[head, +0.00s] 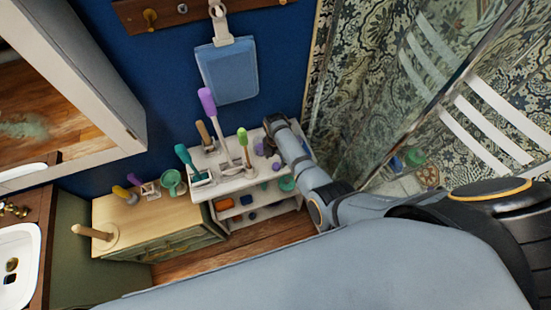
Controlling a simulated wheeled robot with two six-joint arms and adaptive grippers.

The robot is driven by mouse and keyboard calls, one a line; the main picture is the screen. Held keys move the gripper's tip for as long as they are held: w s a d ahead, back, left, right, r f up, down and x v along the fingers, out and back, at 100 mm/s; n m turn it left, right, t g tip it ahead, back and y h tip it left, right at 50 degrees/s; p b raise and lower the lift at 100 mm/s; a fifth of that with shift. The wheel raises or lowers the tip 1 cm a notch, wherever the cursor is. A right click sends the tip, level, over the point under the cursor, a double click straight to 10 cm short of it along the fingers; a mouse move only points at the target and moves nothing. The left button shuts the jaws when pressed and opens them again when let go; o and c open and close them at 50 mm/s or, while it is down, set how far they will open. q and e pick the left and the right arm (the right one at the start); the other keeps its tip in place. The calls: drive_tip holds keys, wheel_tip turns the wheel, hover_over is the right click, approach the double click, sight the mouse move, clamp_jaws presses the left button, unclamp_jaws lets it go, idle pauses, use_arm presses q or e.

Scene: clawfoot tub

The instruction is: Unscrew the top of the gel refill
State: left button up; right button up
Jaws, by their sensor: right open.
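My right arm comes in from the right, and its gripper (273,125) is over the right end of a small white shelf unit (235,186). The gripper is small in view; it is open, with nothing seen held in it. A small purple item (260,150) stands on the shelf top just below and left of the gripper, and another purple bit (276,167) shows beside the arm. I cannot tell which item is the gel refill, and the arm hides part of the shelf's right end. My left gripper is not in view.
A blue pouch (228,72) hangs above. A wooden cabinet (140,225) stands left, glass panels (440,60) right. Bare floor (230,248) shows in front.

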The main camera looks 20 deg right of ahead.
drive_tip(key=shift+r, duration=2.25)
wheel_tip(320, 180, up, 8)
drive_tip(key=shift+f, duration=0.25)
